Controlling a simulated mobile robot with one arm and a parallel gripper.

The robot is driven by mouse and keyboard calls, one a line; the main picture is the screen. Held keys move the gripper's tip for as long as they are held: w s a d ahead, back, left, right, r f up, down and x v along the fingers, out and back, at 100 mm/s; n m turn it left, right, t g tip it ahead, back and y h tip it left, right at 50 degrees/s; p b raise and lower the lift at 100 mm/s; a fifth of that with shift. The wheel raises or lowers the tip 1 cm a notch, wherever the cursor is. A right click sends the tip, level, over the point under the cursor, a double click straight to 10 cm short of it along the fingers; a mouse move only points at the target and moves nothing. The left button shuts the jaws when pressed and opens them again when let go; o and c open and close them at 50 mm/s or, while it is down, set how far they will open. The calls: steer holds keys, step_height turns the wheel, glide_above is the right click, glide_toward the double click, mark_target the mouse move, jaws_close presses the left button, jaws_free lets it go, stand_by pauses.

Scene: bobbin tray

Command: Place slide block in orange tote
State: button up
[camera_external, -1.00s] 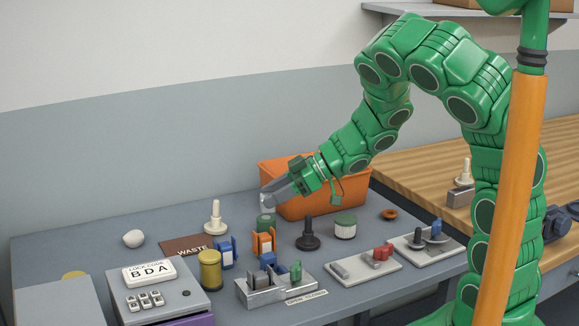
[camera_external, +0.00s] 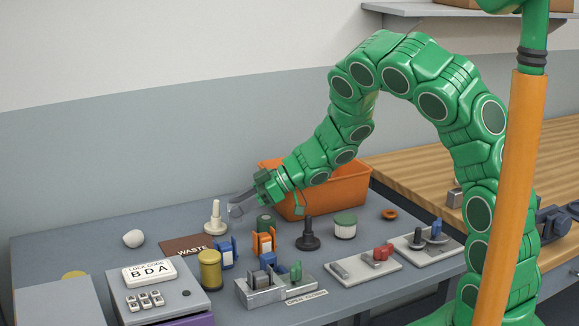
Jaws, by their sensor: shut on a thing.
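The orange tote (camera_external: 342,190) stands at the back right of the grey table, partly hidden by my arm. My gripper (camera_external: 237,207) is to the left of the tote, above the table and just right of the white knobbed peg (camera_external: 215,222). It is shut on a small grey piece at its tips. The piece is too small and too covered by the fingers for me to tell whether it is the slide block.
A brown WASTE mat (camera_external: 185,246), an orange holder (camera_external: 263,243), a black knobbed peg (camera_external: 308,238) and a white jar with a green lid (camera_external: 345,227) stand nearby. In front are a metal rack (camera_external: 277,288) with coloured blocks, two grey plates and a lock-code box (camera_external: 155,295).

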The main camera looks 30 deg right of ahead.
steer(key=shift+w+a+f, duration=0.25)
steer(key=shift+w+f, duration=0.25)
steer(key=shift+f, duration=0.15)
steer(key=shift+w+a+f, duration=0.2)
steer(key=shift+w+f, duration=0.3)
steer(key=shift+f, duration=0.15)
steer(key=shift+w+a+f, duration=0.25)
steer(key=shift+w+f, duration=0.25)
steer(key=shift+f, duration=1.8)
steer(key=shift+f, duration=0.1)
steer(key=o, duration=1)
steer(key=shift+c, duration=0.2)
steer(key=shift+d+r, duration=0.15)
steer(key=shift+r, duration=0.05)
steer(key=v, duration=1.1)
steer(key=shift+o, duration=0.7)
steer(key=shift+s+d+r, duration=0.15)
steer(key=shift+d, duration=0.1)
